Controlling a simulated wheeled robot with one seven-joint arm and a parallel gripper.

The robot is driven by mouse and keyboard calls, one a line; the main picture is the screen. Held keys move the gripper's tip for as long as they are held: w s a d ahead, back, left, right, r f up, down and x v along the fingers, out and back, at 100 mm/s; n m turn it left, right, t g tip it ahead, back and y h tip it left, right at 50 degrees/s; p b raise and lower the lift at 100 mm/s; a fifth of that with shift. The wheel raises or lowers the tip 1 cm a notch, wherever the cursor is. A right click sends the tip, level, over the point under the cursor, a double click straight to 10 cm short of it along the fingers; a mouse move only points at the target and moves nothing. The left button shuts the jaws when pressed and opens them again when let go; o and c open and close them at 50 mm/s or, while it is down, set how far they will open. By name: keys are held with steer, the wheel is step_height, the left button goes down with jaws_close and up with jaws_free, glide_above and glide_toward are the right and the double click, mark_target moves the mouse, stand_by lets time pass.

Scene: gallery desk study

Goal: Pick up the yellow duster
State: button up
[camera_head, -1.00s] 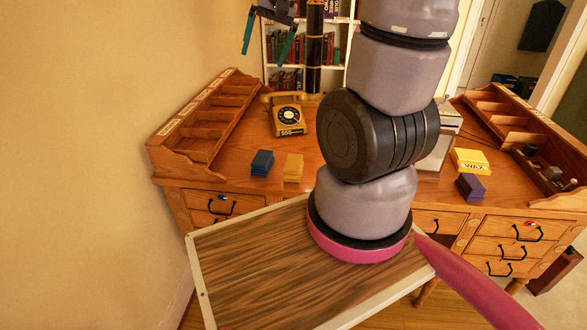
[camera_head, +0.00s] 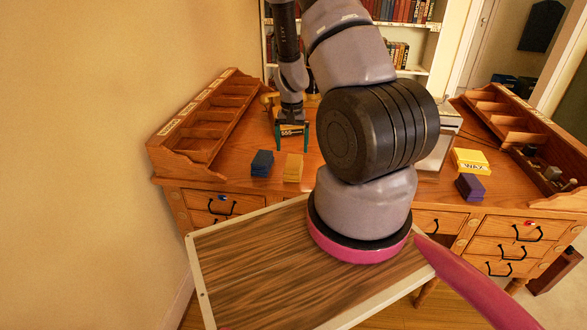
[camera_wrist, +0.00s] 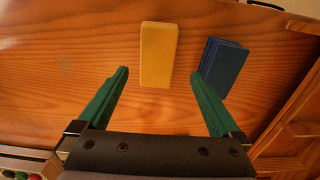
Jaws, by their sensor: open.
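The yellow duster (camera_head: 293,167) is a small flat-topped block lying on the wooden desk, right of a dark blue block (camera_head: 262,163). In the wrist view the duster (camera_wrist: 159,54) lies lengthwise just beyond the fingertips, roughly centred in the gap between them. The blue block (camera_wrist: 223,66) is beside it, just beyond the right finger. My gripper (camera_head: 291,138) points down over the desk behind the duster, with its green fingers apart and nothing between them. My gripper also shows in the wrist view (camera_wrist: 160,78).
A yellow telephone (camera_head: 268,98) is largely hidden behind my gripper. A wooden pigeonhole rack (camera_head: 215,115) stands on the left. A yellow WAX box (camera_head: 470,160) and a purple block (camera_head: 470,187) lie on the right. The desktop around the duster is mostly clear.

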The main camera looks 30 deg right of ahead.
mark_target(294, 162)
steer(key=f, duration=0.8)
steer(key=shift+s+d+f, duration=0.1)
steer(key=shift+d+f, duration=0.1)
steer(key=shift+f, duration=0.05)
steer(key=c, duration=1.5)
steer(key=shift+o, duration=0.2)
step_height(294, 162, up, 10)
steer(key=shift+r, duration=0.1)
